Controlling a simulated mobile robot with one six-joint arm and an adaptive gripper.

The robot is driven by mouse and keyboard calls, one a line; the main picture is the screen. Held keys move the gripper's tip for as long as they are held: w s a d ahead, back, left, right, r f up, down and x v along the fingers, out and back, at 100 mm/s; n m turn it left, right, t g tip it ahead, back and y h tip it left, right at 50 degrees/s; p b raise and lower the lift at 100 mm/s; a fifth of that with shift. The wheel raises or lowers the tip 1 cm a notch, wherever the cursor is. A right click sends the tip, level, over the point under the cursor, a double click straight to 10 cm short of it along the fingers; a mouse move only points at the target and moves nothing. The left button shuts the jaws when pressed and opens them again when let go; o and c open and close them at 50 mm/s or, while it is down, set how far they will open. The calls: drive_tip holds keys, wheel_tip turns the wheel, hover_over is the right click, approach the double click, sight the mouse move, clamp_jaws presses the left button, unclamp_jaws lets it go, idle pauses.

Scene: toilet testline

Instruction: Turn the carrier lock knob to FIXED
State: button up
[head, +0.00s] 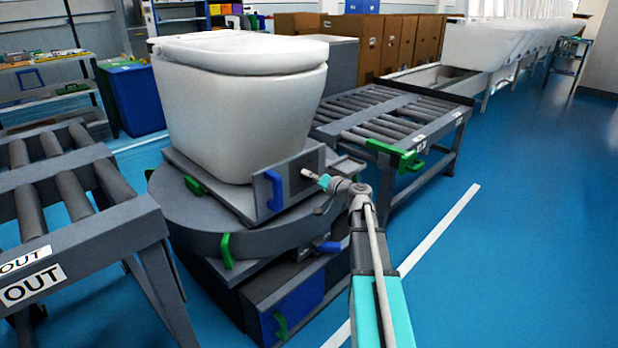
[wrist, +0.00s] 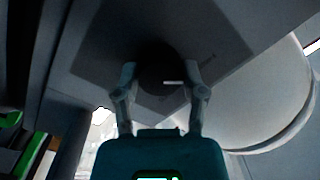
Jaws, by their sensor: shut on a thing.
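The carrier lock knob (wrist: 158,68) is a dark round knob on a grey panel (wrist: 105,45) in the wrist view. A short white mark shows on its right side. Faint lettering stands on the panel to its right, too dim to read. My gripper (wrist: 161,78) is shut on the knob, one finger on each side. In the head view my gripper (head: 314,178) is at the front side of the grey carrier (head: 264,212) under a white toilet (head: 240,110). The knob itself cannot be made out there.
A blue handle (head: 274,190) is just left of my gripper, with green handles around the round turntable (head: 195,228). A roller conveyor (head: 385,115) stands behind right, and one marked OUT (head: 75,230) at left. Blue floor at right is clear.

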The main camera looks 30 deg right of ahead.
drive_tip(key=shift+d, duration=0.1)
drive_tip(key=m, duration=0.3)
drive_tip(key=shift+m, duration=0.4)
drive_tip(key=m, duration=0.2)
drive_tip(key=m+b, duration=0.1)
drive_tip(key=m, duration=0.1)
drive_tip(key=shift+f+m+t+h, duration=0.1)
drive_tip(key=shift+m+t+h, duration=0.2)
drive_tip(key=m, duration=0.4)
drive_tip(key=shift+s+m, duration=0.1)
drive_tip(key=shift+m, duration=1.9)
drive_tip(key=o, duration=1.1)
drive_tip(key=shift+o, duration=0.2)
